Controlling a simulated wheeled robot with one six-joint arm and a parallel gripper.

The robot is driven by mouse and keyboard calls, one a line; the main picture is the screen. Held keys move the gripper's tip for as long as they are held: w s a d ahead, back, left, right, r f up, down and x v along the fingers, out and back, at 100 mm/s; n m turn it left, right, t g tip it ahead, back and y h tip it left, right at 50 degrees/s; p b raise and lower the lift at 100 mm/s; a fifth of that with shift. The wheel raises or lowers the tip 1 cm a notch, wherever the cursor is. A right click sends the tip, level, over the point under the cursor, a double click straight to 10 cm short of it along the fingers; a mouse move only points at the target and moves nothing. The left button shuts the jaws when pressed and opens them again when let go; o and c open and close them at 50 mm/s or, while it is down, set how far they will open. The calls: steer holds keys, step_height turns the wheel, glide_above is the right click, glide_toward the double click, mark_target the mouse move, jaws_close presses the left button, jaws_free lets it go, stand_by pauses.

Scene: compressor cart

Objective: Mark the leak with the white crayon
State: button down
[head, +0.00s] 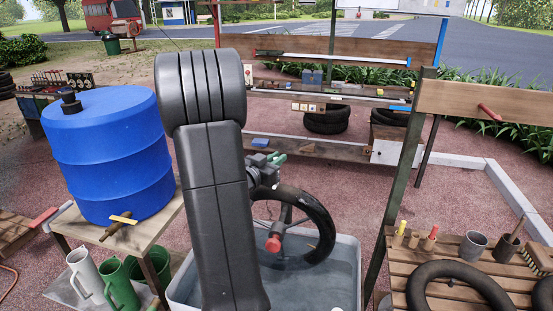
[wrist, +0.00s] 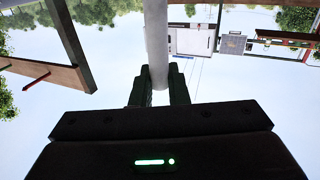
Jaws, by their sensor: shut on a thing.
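My gripper (wrist: 158,82) is shut on a pale grey-white round stick, the white crayon (wrist: 157,40), which stands up between the two dark fingers in the wrist view. In the head view my gripper (head: 276,159) shows small and greenish beyond my arm, and the crayon cannot be made out there. Below it a black tube or tyre (head: 325,222) stands upright, its lower part in a grey tub of water (head: 352,262). I cannot make out the leak. My arm hides the tub's left part.
A blue barrel (head: 110,150) stands on a wooden stand at left, with jugs (head: 88,272) below. At right a slatted table (head: 390,268) carries crayon-like sticks (head: 414,239), cups (head: 473,245) and a black tyre (head: 455,268). A post (head: 400,180) rises between tub and table.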

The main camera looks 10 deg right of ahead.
steer(key=shift+s, duration=0.1)
steer(key=shift+r+p, duration=2.95)
steer(key=shift+r, duration=0.65)
